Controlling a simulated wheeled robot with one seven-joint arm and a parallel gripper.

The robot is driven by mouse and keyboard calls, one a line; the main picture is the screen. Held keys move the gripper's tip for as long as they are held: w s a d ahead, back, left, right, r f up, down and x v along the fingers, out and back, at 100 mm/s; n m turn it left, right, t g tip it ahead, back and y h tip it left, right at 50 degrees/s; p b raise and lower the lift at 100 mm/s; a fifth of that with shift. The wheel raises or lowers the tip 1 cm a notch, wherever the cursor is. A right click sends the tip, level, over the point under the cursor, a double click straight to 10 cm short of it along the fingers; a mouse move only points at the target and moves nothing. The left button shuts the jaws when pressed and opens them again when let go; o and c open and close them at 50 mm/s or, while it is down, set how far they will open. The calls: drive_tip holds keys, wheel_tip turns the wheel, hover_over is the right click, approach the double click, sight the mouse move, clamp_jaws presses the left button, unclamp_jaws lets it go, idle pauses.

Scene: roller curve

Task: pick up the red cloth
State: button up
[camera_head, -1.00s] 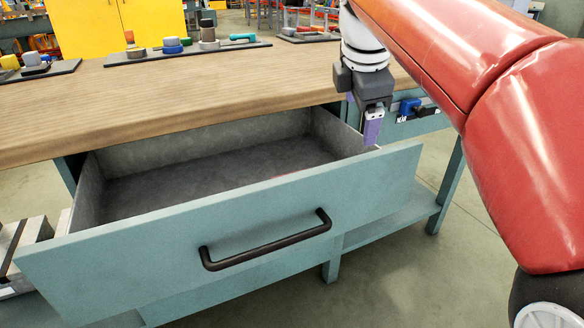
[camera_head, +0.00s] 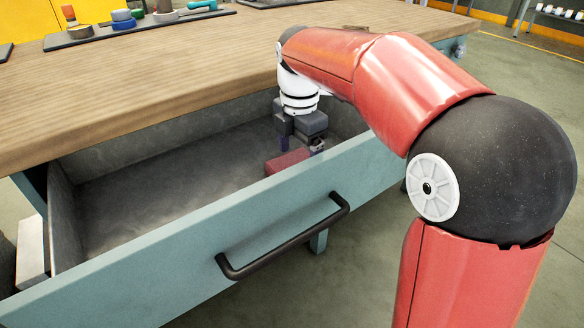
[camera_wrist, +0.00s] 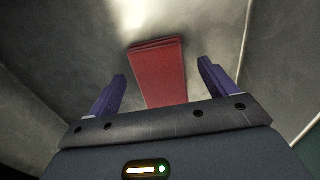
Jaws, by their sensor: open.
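The red cloth (camera_head: 288,161) lies folded on the floor of the open drawer (camera_head: 160,195), near its right end and close behind the front panel. In the wrist view the cloth (camera_wrist: 160,70) is a flat folded strip that runs between and beyond my two purple fingers. My gripper (camera_wrist: 160,88) is open, with one finger on each side of the cloth's near part. In the head view my gripper (camera_head: 300,145) points down inside the drawer beside the cloth. The front panel hides part of the cloth and the fingertips. I cannot tell whether the fingers touch it.
The drawer's front panel with its black handle (camera_head: 285,238) stands between the head camera and the cloth. The wooden bench top (camera_head: 150,85) overhangs the drawer's back. Trays of parts (camera_head: 140,25) stand on the bench's far side. The drawer's left and middle floor is bare.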

sight(299, 158)
drive_tip(key=shift+f, duration=0.55)
drive_tip(key=c, duration=1.1)
drive_tip(key=shift+r, duration=0.2)
wheel_tip(299, 158, up, 20)
drive_tip(key=p, duration=0.4)
drive_tip(key=shift+f, duration=0.15)
